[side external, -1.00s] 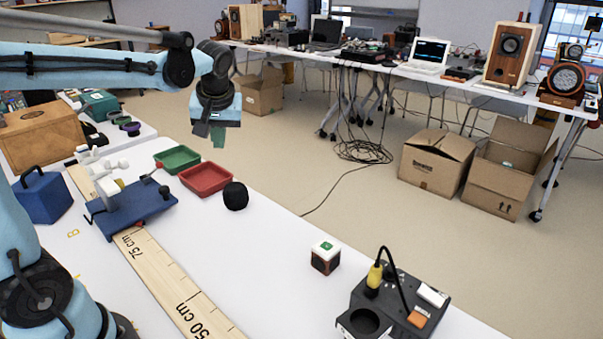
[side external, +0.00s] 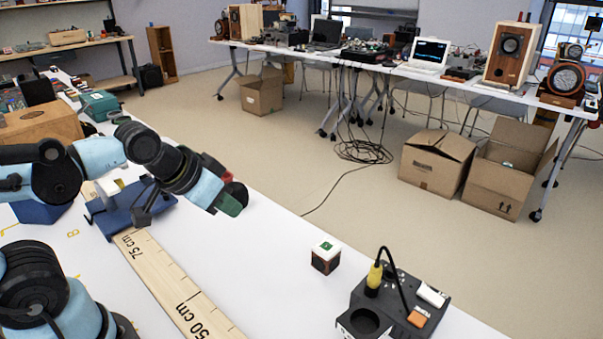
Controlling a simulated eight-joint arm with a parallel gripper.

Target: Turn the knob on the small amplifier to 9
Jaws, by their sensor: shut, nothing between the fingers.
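I cannot tell for sure which thing is the small amplifier, and no numbered knob can be read. A teal box (side external: 98,105) stands at the far left of the white table, too small to make out any dial. My gripper (side external: 231,203) reaches low over the table, tilted down to the right, with its green fingertips shut and empty. It is in front of or beside a round black object (side external: 238,190), partly covered; I cannot tell whether they touch. The gripper is well apart from the teal box.
A blue fixture (side external: 115,222) lies under my arm, beside a wooden ruler (side external: 165,275). A wooden box (side external: 40,125) stands behind. A small cube (side external: 326,258) and a dark device with a yellow plug (side external: 395,305) stand to the right. The table between ruler and cube is clear.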

